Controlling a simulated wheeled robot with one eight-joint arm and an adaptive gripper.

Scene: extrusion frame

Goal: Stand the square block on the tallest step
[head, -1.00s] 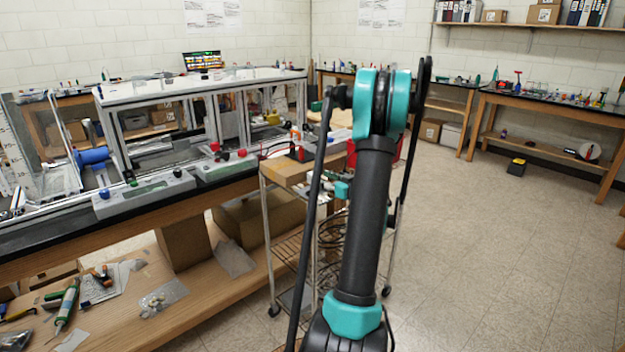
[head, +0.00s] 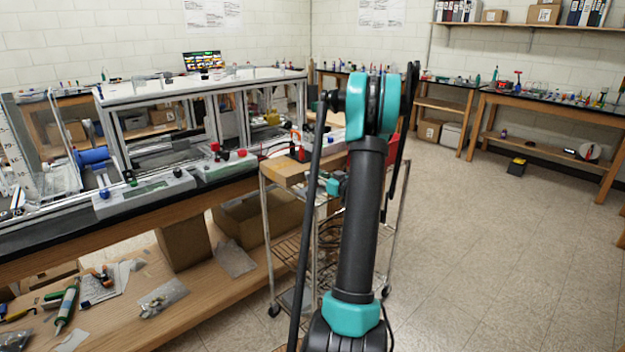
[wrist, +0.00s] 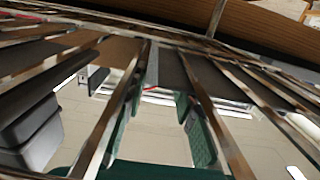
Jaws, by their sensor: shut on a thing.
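My gripper (wrist: 160,108) shows in the wrist view as two dark green fingers with a gap between them. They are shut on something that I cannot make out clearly. Blurred shiny bars cross in front of and around the fingers. In the head view my arm hides most of the gripper area; a small teal part of it shows beside the wire cart (head: 270,240). I cannot pick out the square block or the steps with certainty in either view.
A tan board (head: 286,172) lies on the cart top, with small red and black items on it. The long workbench (head: 225,186) on the left carries a framed enclosure (head: 200,85) and control boxes. The tiled floor (head: 480,240) on the right is mostly clear.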

